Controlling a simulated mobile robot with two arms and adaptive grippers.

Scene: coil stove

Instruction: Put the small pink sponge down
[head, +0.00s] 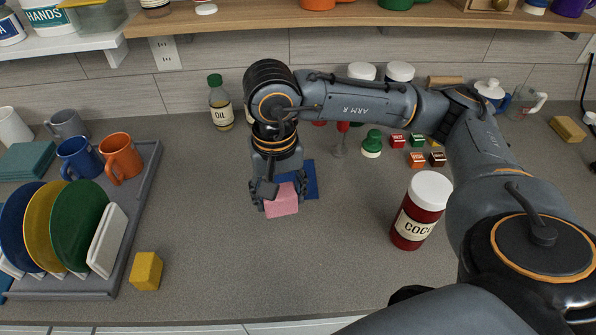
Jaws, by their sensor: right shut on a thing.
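The small pink sponge (282,201) is held between the fingers of my right gripper (273,203), which is shut on it. The gripper points down over the middle of the grey counter. I cannot tell whether the sponge touches the counter. A flat blue cloth or mat (308,180) lies just behind and to the right of the sponge, partly hidden by the gripper. My left gripper is not in view.
A dish rack (140,215) with plates and mugs stands at the left, a yellow sponge (147,271) at its front corner. A red cocoa jar (420,211) stands right, an oil bottle (220,103) behind. The front middle counter is clear.

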